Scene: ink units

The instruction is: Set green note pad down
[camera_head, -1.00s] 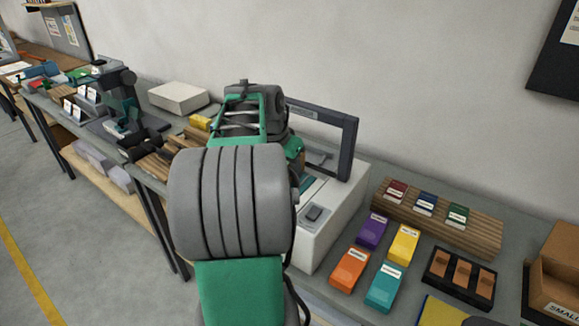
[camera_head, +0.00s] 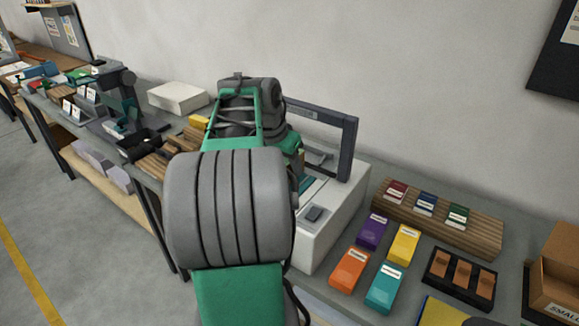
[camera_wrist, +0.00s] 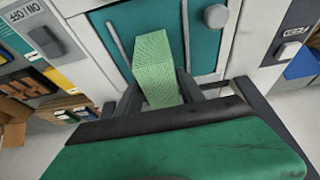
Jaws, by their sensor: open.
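The green note pad (camera_wrist: 156,72), a pale green block with a fine pattern, shows in the wrist view over the teal bed (camera_wrist: 207,58) of a white machine. My gripper (camera_wrist: 158,92) is open, with its dark fingers at either side of the pad's near end. I cannot tell whether a finger still touches the pad. In the head view my arm hides the fingers and the pad.
The white machine (camera_head: 325,235) has a dark upright frame (camera_head: 348,150). To its right are purple (camera_head: 372,231), yellow (camera_head: 404,244), orange (camera_head: 349,270) and teal (camera_head: 384,287) packs, a wooden rack (camera_head: 480,236) and a black tray (camera_head: 433,281).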

